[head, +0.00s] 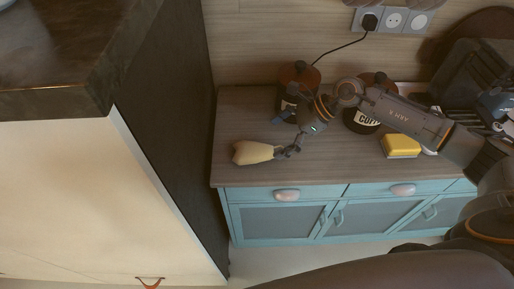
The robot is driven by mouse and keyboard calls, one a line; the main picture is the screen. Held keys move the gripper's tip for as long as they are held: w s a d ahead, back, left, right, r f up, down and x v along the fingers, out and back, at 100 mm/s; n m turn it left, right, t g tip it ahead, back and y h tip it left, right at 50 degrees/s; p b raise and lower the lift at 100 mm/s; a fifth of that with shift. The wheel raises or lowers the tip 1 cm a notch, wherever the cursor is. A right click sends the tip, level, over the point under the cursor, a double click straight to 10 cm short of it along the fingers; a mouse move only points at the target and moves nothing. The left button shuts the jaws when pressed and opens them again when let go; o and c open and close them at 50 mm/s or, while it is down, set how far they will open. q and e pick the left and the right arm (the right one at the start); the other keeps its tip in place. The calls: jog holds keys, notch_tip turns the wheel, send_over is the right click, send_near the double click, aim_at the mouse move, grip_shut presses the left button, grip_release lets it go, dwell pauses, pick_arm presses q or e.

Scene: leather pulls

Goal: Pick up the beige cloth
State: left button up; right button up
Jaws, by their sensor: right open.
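The beige cloth (252,152) lies as a small rounded bundle near the left end of the wooden counter (232,115). My right gripper (281,136) is just right of the cloth and is open, its fingers spread apart. The lower finger is close to the cloth's right end; I cannot tell whether it touches. My left gripper is not in view.
A coffee canister (362,124) and another dark canister (299,76) stand behind my right arm. A yellow sponge (401,146) lies to the right. A tall dark cabinet side (165,110) borders the counter's left. The counter's front left is clear.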

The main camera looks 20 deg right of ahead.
aim_at(258, 149)
jog(key=x, duration=0.2)
jog(key=shift+w+a+f, duration=0.15)
jog(key=shift+a+f, duration=0.05)
jog(key=shift+a+f+p, duration=0.15)
jog(key=shift+a+p, duration=0.1)
jog(key=shift+p, duration=0.3)
jog(key=p+x, duration=0.1)
jog(key=x, duration=0.2)
jog(key=shift+w+a+f+p, duration=0.1)
jog(key=shift+w+f+p, duration=0.15)
jog(key=shift+f+p, duration=0.1)
jog(key=shift+w+a+f, duration=0.1)
jog(key=shift+a+f, duration=0.15)
jog(key=shift+f, duration=0.1)
jog(key=c, duration=1.2)
